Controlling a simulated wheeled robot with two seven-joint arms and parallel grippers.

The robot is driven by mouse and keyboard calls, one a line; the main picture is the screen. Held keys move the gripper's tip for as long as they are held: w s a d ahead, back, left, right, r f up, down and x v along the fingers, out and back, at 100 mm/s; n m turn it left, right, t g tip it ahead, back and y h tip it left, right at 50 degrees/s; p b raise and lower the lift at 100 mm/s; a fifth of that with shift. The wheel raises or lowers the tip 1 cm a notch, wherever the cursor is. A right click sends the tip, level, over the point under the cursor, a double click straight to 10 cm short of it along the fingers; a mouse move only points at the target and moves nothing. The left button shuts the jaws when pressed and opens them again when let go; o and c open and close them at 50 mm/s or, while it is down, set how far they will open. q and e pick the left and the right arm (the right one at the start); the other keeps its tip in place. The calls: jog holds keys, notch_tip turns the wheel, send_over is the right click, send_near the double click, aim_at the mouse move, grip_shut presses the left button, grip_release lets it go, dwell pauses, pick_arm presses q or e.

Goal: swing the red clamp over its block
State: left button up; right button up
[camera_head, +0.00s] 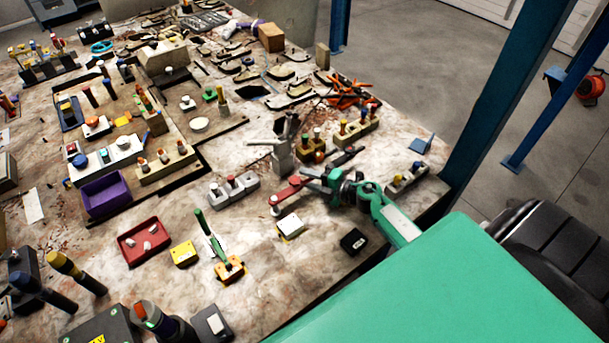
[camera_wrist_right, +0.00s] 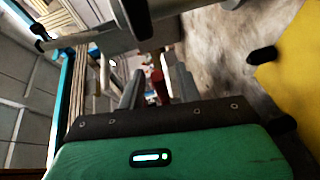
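The red clamp (camera_head: 287,193) lies low on the table right of centre, its red arm slanting up to the right toward my right gripper (camera_head: 312,180). A small white-topped block (camera_head: 290,225) sits just below it in the head view; I cannot tell whether this is the clamp's block. In the right wrist view my right gripper's fingers (camera_wrist_right: 158,88) stand apart. A red piece (camera_wrist_right: 160,82), likely the clamp's arm, shows between them with gaps on both sides. The gripper partly hides the clamp's far end. My left gripper is not in view.
A grey post-like fixture (camera_head: 281,155) stands just behind the clamp. A grey block with pegs (camera_head: 234,189) is to its left and a green-handled clamp (camera_head: 211,236) further front. A black box (camera_head: 353,241) lies near the table's right edge. Bare tabletop lies around the white-topped block.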

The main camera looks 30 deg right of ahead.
jog(key=shift+x, duration=0.85)
grip_shut()
